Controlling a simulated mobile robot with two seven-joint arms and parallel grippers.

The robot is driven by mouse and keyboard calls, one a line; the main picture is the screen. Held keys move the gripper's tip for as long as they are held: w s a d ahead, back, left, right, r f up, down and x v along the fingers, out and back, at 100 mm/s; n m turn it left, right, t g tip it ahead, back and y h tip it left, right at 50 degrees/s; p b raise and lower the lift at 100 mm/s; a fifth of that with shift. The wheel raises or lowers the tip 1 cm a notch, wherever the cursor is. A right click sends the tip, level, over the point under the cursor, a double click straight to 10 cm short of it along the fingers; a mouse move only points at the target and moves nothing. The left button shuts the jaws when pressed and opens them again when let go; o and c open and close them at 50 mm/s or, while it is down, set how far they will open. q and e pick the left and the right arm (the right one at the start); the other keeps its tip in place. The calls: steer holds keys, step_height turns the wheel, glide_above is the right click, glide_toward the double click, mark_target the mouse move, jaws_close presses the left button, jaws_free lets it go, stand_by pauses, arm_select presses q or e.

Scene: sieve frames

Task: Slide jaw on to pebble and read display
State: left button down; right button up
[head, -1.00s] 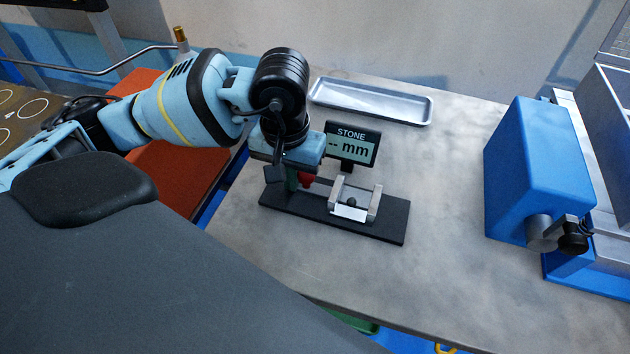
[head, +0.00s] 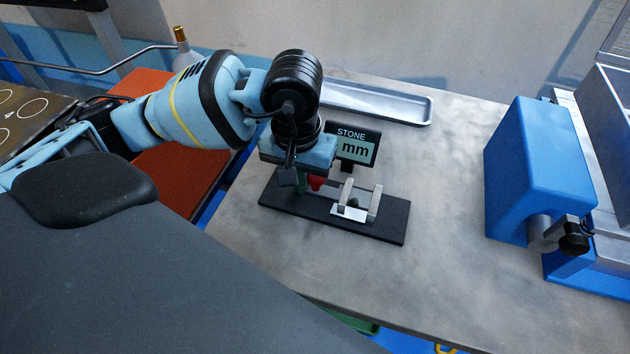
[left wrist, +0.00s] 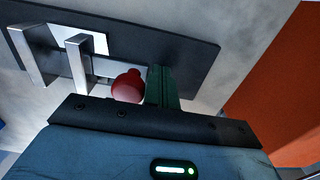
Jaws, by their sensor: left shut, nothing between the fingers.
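The gauge's black base (head: 390,235) lies on the grey bench. The sliding jaw (head: 346,192) stands left of the fixed jaw (head: 374,204). The small dark pebble (head: 353,203) sits between them on a white plate, close to the sliding jaw; I cannot tell whether they touch. The red knob (head: 316,183) is on the sliding jaw's left side. My left gripper (head: 301,182) is shut and empty, its green fingers (left wrist: 162,88) right beside the red knob (left wrist: 128,87) in the left wrist view. The STONE display (head: 357,150) shows "mm"; its left part is covered by my arm.
A shallow metal tray (head: 425,113) lies behind the gauge. A blue machine (head: 540,170) stands at the right. An orange-red surface (head: 180,180) is on the left beyond the bench edge. The bench between gauge and machine is clear.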

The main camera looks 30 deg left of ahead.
arm_select(q)
steer(key=shift+w+d, duration=0.1)
steer(key=shift+d, duration=0.25)
arm_select(e)
steer(key=shift+w, duration=0.3)
arm_select(q)
steer(key=shift+d, duration=0.2)
steer(key=shift+w+d, duration=0.15)
steer(key=shift+d, duration=0.35)
arm_select(e)
steer(key=shift+s+f, duration=0.1)
steer(key=shift+s, duration=0.3)
arm_select(q)
steer(key=shift+d, duration=0.1)
arm_select(e)
steer(key=shift+w, duration=0.4)
arm_select(q)
steer(key=shift+a, duration=0.25)
arm_select(e)
steer(key=shift+s+f, duration=0.1)
arm_select(q)
steer(key=shift+a, duration=0.35)
arm_select(e)
steer(key=shift+s+f, duration=0.1)
steer(key=shift+s, duration=0.35)
